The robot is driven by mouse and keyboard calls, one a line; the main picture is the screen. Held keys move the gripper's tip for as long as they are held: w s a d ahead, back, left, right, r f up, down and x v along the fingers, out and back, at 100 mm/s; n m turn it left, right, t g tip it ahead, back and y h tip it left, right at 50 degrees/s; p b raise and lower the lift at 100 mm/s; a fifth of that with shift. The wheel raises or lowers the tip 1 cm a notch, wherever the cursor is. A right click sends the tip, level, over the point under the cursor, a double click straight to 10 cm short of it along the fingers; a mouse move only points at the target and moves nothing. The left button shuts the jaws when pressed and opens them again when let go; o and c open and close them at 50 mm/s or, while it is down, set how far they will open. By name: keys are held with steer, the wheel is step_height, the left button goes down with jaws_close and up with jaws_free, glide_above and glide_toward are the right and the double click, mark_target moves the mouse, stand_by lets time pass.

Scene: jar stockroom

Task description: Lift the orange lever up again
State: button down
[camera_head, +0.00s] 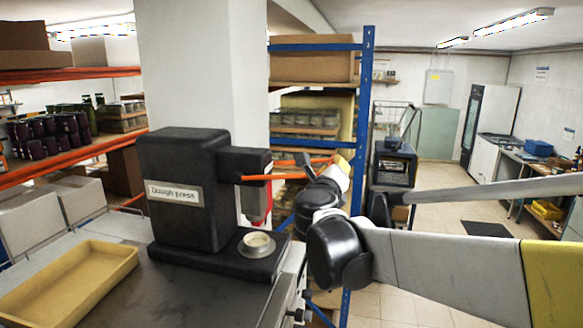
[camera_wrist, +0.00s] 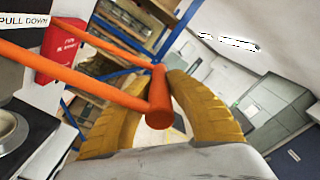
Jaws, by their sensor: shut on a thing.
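The black dough press (camera_head: 183,190) stands on a dark counter, with a "Dough press" label on its side. Its orange lever (camera_head: 285,175) sticks out to the right from the head, roughly level. In the wrist view the lever (camera_wrist: 75,76) has two orange arms meeting a thick orange crossbar. My gripper (camera_head: 338,168) is at the lever's outer end. In the wrist view its yellow fingers (camera_wrist: 160,88) stand on both sides of the crossbar, shut on it. The fingertips' exact contact is partly hidden in the head view.
A yellow tray (camera_head: 70,285) lies on the counter at left. A blue-framed shelf (camera_head: 362,130) with boxes stands behind my gripper. Open floor lies to the right.

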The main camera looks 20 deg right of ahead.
steer(key=c, duration=1.6)
jaws_free()
steer(key=shift+d+r, duration=0.1)
steer(key=shift+r, duration=0.1)
steer(key=o, duration=0.4)
steer(key=shift+d, duration=0.15)
steer(key=shift+c, duration=0.2)
steer(key=shift+s+a+f, duration=0.1)
steer(key=shift+s+a, duration=0.05)
steer(key=shift+a, duration=0.15)
steer(key=v, duration=1.1)
steer(key=shift+s, duration=0.35)
